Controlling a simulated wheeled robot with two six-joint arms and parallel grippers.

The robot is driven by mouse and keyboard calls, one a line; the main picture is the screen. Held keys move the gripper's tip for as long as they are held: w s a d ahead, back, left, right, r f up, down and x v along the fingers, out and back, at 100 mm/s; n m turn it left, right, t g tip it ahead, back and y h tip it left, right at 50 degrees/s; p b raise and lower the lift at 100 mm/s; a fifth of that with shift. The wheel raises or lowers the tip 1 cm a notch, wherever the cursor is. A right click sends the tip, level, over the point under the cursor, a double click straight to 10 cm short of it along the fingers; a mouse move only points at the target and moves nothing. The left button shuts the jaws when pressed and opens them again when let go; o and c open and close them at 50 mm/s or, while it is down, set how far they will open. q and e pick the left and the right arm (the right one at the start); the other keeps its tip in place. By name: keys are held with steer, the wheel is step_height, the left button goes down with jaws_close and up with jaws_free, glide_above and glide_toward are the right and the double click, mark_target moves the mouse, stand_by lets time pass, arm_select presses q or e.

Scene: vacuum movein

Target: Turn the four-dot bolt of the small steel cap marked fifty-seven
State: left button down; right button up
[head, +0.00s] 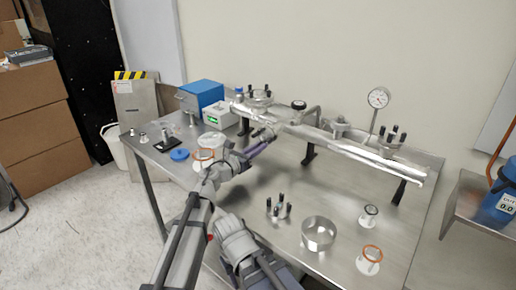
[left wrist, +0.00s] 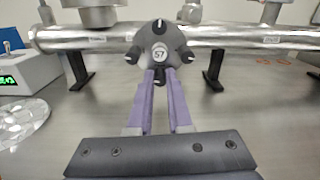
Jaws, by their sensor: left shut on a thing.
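The small steel cap marked 57 (left wrist: 159,54) faces the camera in the left wrist view, on the side of the steel pipe (left wrist: 230,37). Dark bolts stand at its top, left (left wrist: 132,55), right (left wrist: 187,57) and bottom (left wrist: 160,77). Dots on the bolts are too small to read. My left gripper (left wrist: 160,84) has its purple fingers closed together on the bottom bolt. In the head view my left gripper (head: 268,141) reaches the front of the pipe (head: 345,150), and the cap is mostly hidden there. My right gripper's fingers do not show.
The steel table (head: 330,205) carries a blue box (head: 202,95), a box with a green display (head: 220,117), a bolt cluster (head: 279,208), a steel ring (head: 318,234) and orange-ringed parts (head: 369,260). Black supports (head: 309,153) stand under the pipe. A gauge (head: 378,98) rises behind it.

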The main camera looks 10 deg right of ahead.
arm_select(q)
steer(key=n, duration=0.4)
steer(key=shift+n, duration=0.6)
steer(key=c, duration=0.8)
jaws_free()
steer(key=shift+c, duration=0.2)
steer(key=shift+v, duration=3.9)
